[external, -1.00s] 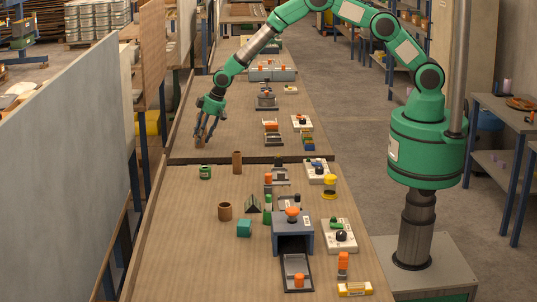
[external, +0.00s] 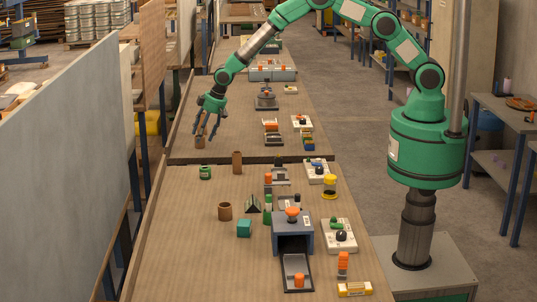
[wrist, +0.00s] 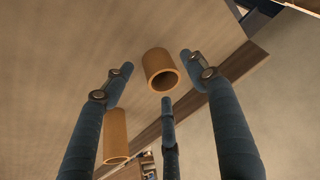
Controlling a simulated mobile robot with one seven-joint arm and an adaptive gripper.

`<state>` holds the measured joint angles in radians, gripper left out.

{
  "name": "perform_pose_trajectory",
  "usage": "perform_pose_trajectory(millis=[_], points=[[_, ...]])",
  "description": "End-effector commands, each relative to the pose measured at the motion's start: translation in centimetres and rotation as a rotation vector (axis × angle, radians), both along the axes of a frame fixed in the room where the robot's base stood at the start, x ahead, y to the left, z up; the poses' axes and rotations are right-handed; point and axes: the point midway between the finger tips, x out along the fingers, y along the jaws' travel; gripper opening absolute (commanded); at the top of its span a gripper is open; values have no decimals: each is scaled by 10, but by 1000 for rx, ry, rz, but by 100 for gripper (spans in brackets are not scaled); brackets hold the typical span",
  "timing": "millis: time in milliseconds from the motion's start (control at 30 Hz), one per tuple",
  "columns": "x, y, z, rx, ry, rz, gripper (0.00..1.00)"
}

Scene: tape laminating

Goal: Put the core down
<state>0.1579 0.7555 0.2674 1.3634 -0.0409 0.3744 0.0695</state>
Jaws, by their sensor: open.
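The core (external: 200,143), a short brown cardboard tube, sits on the far bench section near its left edge. In the wrist view the core (wrist: 158,61) shows between and beyond my fingers, with its open end visible. My gripper (external: 206,134) is open just above the core, its fingers spread and apparently clear of it. In the wrist view, dark blue fingers of my gripper (wrist: 158,76) stand apart with nothing held between them. Whether a fingertip still lightly touches the core is hard to tell.
A taller brown tube (external: 237,162) and a green-dark roll (external: 205,172) stand on the near section.

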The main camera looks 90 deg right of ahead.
Motion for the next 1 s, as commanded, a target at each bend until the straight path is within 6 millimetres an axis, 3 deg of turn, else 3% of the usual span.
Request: perform_pose_trajectory(millis=[633, 1000], points=[[-31, 6, 81, 0, -1, 0, 57], [-40, 8, 102, 0, 0, 0, 57]])
